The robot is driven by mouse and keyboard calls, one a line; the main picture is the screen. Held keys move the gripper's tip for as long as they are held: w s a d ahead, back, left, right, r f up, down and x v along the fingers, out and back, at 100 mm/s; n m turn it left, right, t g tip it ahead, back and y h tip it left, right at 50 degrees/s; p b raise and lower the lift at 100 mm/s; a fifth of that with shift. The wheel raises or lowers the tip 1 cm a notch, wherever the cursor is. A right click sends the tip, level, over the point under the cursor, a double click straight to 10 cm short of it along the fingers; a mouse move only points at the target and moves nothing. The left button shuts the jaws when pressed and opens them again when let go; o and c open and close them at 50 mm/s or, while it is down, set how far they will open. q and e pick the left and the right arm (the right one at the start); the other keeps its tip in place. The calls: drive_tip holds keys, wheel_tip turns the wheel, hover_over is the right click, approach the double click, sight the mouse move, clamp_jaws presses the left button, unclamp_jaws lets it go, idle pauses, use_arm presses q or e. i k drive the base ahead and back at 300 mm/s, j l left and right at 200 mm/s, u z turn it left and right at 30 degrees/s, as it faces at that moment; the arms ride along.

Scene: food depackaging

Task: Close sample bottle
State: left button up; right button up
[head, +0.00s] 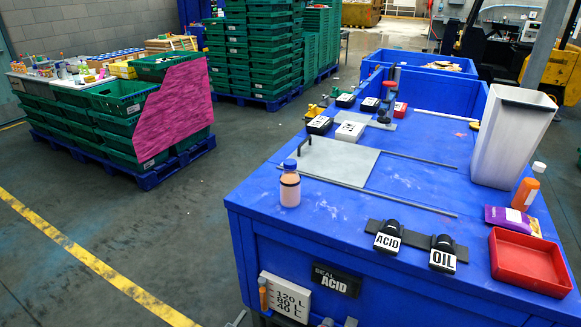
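A bottle (290,189) with pale orange contents and a dark band near its top stands upright at the front left of the blue table. A blue cap (290,164) sits at its top; I cannot tell whether it is fastened. An orange bottle (525,193) with a white cap stands at the right edge, beside a tall white bin. Neither of my grippers shows in the head view.
Green crates (120,100) stand left.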

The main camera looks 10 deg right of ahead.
sight(289, 180)
drive_tip(key=i+j, duration=0.1)
drive_tip(key=j, duration=0.2)
drive_tip(key=i+j, duration=0.15)
drive_tip(key=j, duration=0.2)
drive_tip(key=i+j, duration=0.1)
drive_tip(key=j, duration=0.2)
drive_tip(key=i+j, duration=0.1)
drive_tip(key=j, duration=0.2)
drive_tip(key=z, duration=0.05)
